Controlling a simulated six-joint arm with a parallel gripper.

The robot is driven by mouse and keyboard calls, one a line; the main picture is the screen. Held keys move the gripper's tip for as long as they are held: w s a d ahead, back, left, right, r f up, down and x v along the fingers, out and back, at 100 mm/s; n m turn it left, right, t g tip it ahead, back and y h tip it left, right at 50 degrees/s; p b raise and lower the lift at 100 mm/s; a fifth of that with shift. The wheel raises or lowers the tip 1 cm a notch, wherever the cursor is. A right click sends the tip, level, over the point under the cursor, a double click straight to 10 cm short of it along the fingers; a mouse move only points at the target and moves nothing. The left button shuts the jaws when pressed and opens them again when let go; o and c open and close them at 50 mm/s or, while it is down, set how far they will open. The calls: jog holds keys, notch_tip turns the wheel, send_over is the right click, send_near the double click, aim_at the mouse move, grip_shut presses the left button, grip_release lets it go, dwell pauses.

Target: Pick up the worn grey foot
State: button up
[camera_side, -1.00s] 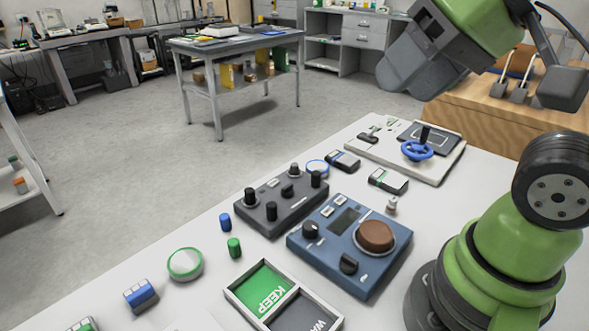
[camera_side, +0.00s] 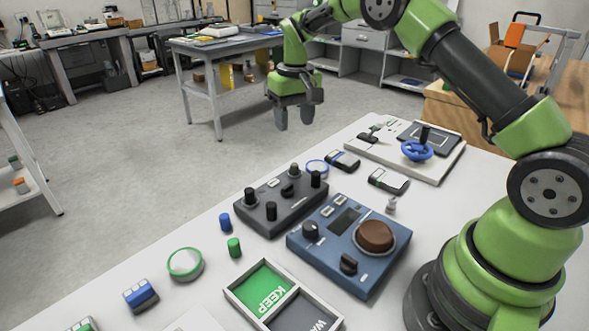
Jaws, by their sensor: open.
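No foot can be singled out for certain as the worn grey one. A dark grey box (camera_side: 265,222) on the white table carries several short dark cylinders, such as one at its left corner (camera_side: 250,196) and one at its right (camera_side: 316,179); they may be feet or knobs. A small greyish piece (camera_side: 391,205) stands beside the blue device, too small to tell what it is. My gripper (camera_side: 294,120) points down, open and empty, above and beyond the dark grey box, clear of everything on the table.
A blue device (camera_side: 325,262) with a brown round pad stands right of the dark box. A two-part tray (camera_side: 232,297), one part marked KEEP, lies in front. Blue (camera_side: 225,222) and green (camera_side: 234,247) cylinders stand left. A board with a blue handwheel (camera_side: 417,151) lies behind.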

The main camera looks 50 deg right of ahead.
send_over(294, 164)
notch_tip(294, 164, down, 6)
jog(key=shift+s+d+f, duration=0.1)
notch_tip(294, 164, down, 6)
jog(key=shift+r, duration=0.1)
grip_shut()
dwell(0.3)
